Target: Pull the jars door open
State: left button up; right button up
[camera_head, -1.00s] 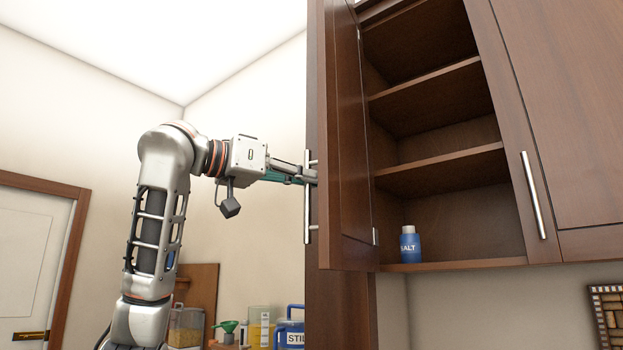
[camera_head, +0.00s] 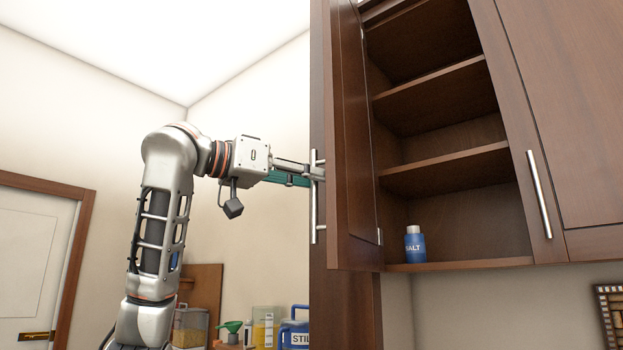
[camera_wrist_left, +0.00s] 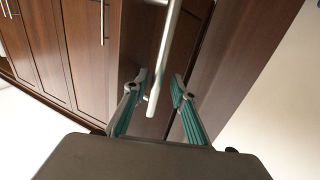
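The brown cabinet door (camera_head: 350,130) at the middle stands swung well open, showing the shelves inside. Its vertical metal handle (camera_head: 315,210) is on the door's outer face, at the left. My left gripper (camera_wrist_left: 158,86) reaches this handle from the left. In the left wrist view its two green-grey fingers are apart on either side of the handle (camera_wrist_left: 166,45), with a visible gap on the right side. The fingertips are partly hidden by the door edge in the head view. My right gripper is in neither view.
The open cabinet has bare shelves (camera_head: 440,90) and a blue salt jar (camera_head: 414,245) on its bottom. A closed cabinet door with a handle (camera_head: 539,194) is at right.

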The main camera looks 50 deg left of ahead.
pick_arm(q)
jog(key=v, duration=1.2)
dwell(0.4)
